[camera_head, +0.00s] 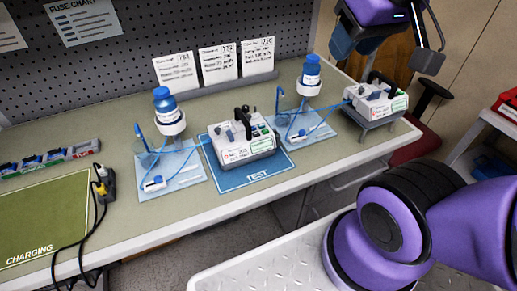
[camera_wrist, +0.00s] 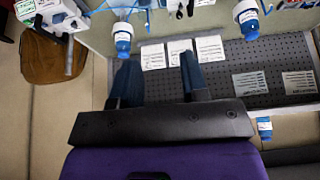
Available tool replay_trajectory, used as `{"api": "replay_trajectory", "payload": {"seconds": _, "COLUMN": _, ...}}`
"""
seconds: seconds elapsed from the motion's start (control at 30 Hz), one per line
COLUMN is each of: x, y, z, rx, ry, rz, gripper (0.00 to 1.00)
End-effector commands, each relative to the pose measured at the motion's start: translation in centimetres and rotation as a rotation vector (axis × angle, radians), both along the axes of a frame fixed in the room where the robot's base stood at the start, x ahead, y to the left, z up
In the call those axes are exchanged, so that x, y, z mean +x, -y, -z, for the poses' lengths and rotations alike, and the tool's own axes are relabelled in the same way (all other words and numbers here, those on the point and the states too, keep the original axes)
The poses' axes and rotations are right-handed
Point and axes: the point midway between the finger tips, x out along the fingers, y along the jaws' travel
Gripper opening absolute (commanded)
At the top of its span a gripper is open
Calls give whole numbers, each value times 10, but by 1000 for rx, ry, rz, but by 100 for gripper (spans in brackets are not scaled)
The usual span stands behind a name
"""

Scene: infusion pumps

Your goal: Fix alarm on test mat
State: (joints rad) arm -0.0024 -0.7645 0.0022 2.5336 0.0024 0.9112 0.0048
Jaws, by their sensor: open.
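A white pump (camera_head: 242,144) with a black handle sits on the blue test mat (camera_head: 274,172). Blue tubing runs from it toward the left bottle. A second similar pump (camera_head: 376,101) stands on a grey stand at the right end of the bench and shows at the top left of the wrist view (camera_wrist: 55,15). No alarm sign is readable on either pump. My gripper (camera_wrist: 158,70) is open, with nothing between its fingers in the wrist view. In the head view, its end is high at the upper right, apart from the test mat.
Blue-capped bottles stand at the left (camera_head: 165,104) and right (camera_head: 310,75), each beside a light blue mat. Three cards (camera_head: 218,65) stand behind. A green charging mat (camera_head: 45,220), black cable (camera_head: 106,184) and fuse tray (camera_head: 48,160) lie left. A pegboard backs the bench.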

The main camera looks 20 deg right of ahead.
Motion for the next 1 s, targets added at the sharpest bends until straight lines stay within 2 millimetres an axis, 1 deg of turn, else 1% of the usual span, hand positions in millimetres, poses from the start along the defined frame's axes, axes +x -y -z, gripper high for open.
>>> {"api": "replay_trajectory", "payload": {"seconds": 0.03, "x": 0, "y": 0, "z": 0, "rx": 0, "ry": 0, "rz": 0, "gripper": 29}}
{"api": "replay_trajectory", "payload": {"seconds": 0.07, "x": 0, "y": 0, "z": 0, "rx": 0, "ry": 0, "rz": 0, "gripper": 22}}
{"api": "replay_trajectory", "payload": {"seconds": 0.1, "x": 0, "y": 0, "z": 0, "rx": 0, "ry": 0, "rz": 0, "gripper": 13}}
{"api": "replay_trajectory", "payload": {"seconds": 0.17, "x": 0, "y": 0, "z": 0, "rx": 0, "ry": 0, "rz": 0, "gripper": 0}}
{"api": "replay_trajectory", "payload": {"seconds": 0.33, "x": 3, "y": -3, "z": 1, "rx": 16, "ry": -10, "rz": 3, "gripper": 0}}
{"api": "replay_trajectory", "payload": {"seconds": 0.47, "x": 13, "y": -12, "z": 6, "rx": 73, "ry": -44, "rz": 18, "gripper": 0}}
{"api": "replay_trajectory", "payload": {"seconds": 0.77, "x": 53, "y": -54, "z": 29, "rx": 309, "ry": -197, "rz": 120, "gripper": 0}}
{"api": "replay_trajectory", "payload": {"seconds": 1.0, "x": 85, "y": -89, "z": 52, "rx": 484, "ry": -335, "rz": 240, "gripper": 0}}
